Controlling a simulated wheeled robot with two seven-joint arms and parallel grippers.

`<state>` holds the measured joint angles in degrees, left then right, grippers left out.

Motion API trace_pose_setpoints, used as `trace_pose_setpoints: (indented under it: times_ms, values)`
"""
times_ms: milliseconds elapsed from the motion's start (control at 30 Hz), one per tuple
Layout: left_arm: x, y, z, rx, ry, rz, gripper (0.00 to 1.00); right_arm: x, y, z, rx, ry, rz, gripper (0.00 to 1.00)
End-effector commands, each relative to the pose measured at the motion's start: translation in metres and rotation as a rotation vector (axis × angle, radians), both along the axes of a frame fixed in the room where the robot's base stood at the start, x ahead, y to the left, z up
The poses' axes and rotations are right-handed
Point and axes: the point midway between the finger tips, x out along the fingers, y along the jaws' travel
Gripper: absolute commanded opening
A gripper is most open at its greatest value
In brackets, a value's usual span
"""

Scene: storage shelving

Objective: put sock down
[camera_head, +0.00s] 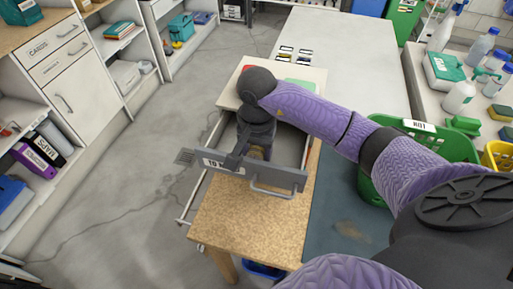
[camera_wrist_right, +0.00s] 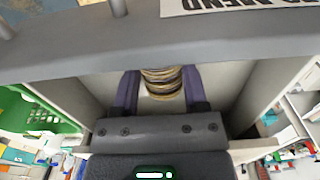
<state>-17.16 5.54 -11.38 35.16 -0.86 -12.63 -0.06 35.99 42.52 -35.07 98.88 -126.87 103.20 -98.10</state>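The sock, a rolled bundle with tan, cream and dark stripes, shows in the right wrist view (camera_wrist_right: 161,83) between the two fingers of my right gripper (camera_wrist_right: 160,92). Both fingertips appear to touch its sides. In the head view my right gripper (camera_head: 255,147) points down into an open grey drawer (camera_head: 285,174), behind the drawer front, and hides most of what lies under it. The drawer front bears a label partly readable as "TO MEND" (camera_head: 216,164). Whether the sock touches the drawer floor cannot be told. My left gripper is out of view.
The drawer stands out over a wooden surface (camera_head: 250,220). A green basket (camera_head: 430,145) and a yellow basket (camera_head: 497,156) stand to the right. Bottles (camera_head: 458,98) stand on the right counter. Shelving (camera_head: 60,80) lines the left, with open floor (camera_head: 130,160) between.

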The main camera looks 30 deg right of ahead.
Motion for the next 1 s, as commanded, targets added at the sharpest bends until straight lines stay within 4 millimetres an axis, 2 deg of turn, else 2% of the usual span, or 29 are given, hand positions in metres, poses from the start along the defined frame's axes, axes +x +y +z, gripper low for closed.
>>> trace_pose_setpoints:
  times_ms: [33, 133, 167, 400, 533, 667, 800, 1000]
  values:
    - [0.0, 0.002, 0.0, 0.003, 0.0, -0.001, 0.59, 0.0, 0.0, 0.0, 0.0, 0.0, 0.0, 0.66]
    - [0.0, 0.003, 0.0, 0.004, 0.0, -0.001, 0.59, 0.0, 0.0, 0.0, 0.0, 0.0, 0.0, 0.87]
    - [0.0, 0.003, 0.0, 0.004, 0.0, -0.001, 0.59, 0.0, 0.0, 0.0, 0.0, 0.0, 0.0, 0.91]
    - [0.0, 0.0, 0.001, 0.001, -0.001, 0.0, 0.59, 0.0, 0.0, 0.0, 0.0, 0.0, 0.0, 0.91]
    - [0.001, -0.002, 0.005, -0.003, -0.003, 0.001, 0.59, 0.001, 0.0, 0.011, 0.0, -0.004, 0.0, 0.91]
    - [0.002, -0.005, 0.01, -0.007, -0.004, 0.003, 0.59, 0.001, 0.0, 0.041, -0.001, -0.006, 0.0, 0.91]
    - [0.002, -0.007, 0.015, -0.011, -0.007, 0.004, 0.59, 0.001, 0.0, 0.081, -0.001, -0.007, 0.0, 0.91]
    - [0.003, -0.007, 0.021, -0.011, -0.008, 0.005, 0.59, 0.001, 0.0, 0.118, 0.0, -0.003, -0.001, 0.91]
